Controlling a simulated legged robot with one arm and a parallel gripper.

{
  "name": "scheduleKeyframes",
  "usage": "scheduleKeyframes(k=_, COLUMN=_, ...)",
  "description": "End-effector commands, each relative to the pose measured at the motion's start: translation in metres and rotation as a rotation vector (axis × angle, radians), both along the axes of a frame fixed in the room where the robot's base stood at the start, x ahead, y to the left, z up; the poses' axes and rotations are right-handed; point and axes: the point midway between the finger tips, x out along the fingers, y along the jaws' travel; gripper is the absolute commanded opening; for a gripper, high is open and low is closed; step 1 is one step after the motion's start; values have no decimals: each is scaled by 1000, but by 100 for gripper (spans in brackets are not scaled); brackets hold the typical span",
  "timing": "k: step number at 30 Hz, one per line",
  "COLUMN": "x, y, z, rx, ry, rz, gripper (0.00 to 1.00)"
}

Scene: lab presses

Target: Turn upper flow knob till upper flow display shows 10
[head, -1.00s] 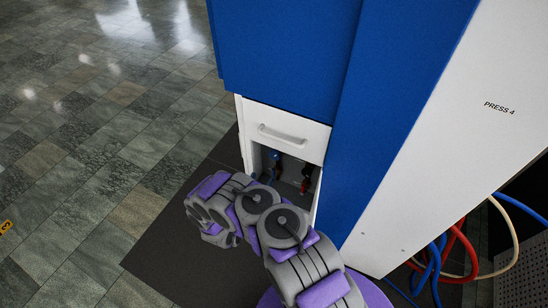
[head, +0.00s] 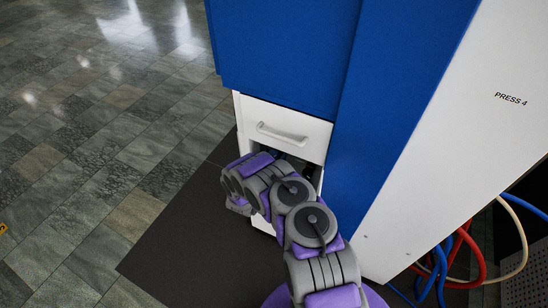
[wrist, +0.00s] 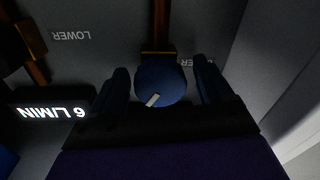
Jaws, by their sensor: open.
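A round dark blue knob (wrist: 163,76) with a pale pointer mark sits in the middle of the wrist view, below a copper-coloured pipe. My gripper (wrist: 160,70) is open, with one finger on each side of the knob. Whether the fingers touch it cannot be told. A label beside the knob is partly hidden by the right finger; only its end shows. In the head view my arm hides the knob and the gripper.
The wrist view shows an upside-down LOWER label (wrist: 70,35) and a brass fitting (wrist: 31,40) at the left. A pale side wall (wrist: 285,75) stands close on the right. In the head view, a white drawer (head: 285,128) is above the opening, and hoses (head: 440,265) hang at the right.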

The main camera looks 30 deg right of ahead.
Motion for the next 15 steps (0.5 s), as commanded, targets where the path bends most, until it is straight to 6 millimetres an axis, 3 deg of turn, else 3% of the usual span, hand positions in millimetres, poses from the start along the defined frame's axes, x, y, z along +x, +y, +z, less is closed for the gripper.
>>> scheduleKeyframes(k=5, x=0, y=0, z=0, rx=0, ry=0, rz=0, gripper=78)
scheduleKeyframes(k=15, x=0, y=0, z=0, rx=1, ry=-1, rz=0, gripper=46)
